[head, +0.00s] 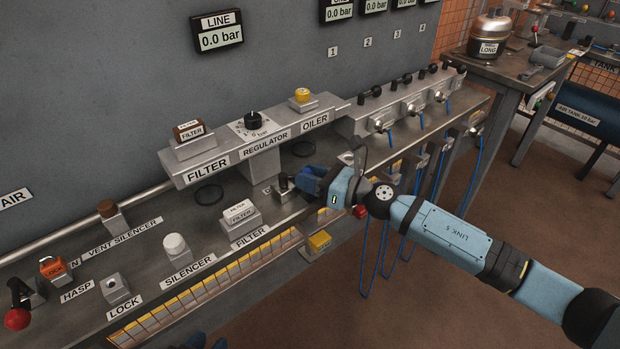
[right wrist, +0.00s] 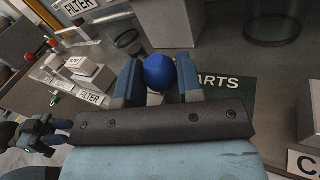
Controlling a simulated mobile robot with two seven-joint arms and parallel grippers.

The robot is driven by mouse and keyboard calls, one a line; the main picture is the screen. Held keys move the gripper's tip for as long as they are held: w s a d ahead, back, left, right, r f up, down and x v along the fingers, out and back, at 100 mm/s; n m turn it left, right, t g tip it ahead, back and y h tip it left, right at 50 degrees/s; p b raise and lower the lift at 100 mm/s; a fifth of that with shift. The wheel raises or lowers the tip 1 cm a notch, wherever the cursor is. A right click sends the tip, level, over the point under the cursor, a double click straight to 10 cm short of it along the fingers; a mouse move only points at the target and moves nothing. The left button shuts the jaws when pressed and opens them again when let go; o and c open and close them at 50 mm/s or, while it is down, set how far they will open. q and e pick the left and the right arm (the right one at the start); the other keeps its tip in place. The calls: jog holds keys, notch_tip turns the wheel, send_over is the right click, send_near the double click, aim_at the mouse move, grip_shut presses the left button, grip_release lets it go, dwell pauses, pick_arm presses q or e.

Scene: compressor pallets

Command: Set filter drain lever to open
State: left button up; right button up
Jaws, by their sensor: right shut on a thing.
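My right gripper (head: 305,180) reaches in from the right over the bench, just right of the small filter block (head: 240,215). In the right wrist view its two fingers (right wrist: 160,82) are shut on a blue ball knob (right wrist: 159,71), which sits between the fingertips. The lever's stem under the knob is hidden, and I cannot read a label or its open or closed position.
A regulator knob (head: 253,119) and yellow-capped oiler (head: 302,95) sit on the rail. A silencer (head: 176,246), lock block (head: 115,289) and red-ball lever (head: 17,318) line the front left. Blue hoses (head: 382,245) hang beyond the right arm. A parts mat (right wrist: 225,92) lies near the right gripper.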

jog(key=shift+w+r, duration=0.1)
jog(key=shift+r, duration=0.1)
jog(key=o, duration=0.9)
jog(key=shift+a+f, duration=0.1)
jog(key=shift+d+f, duration=0.1)
jog(key=shift+d, duration=0.2)
jog(key=v, duration=1.3)
jog(key=shift+s, duration=0.25)
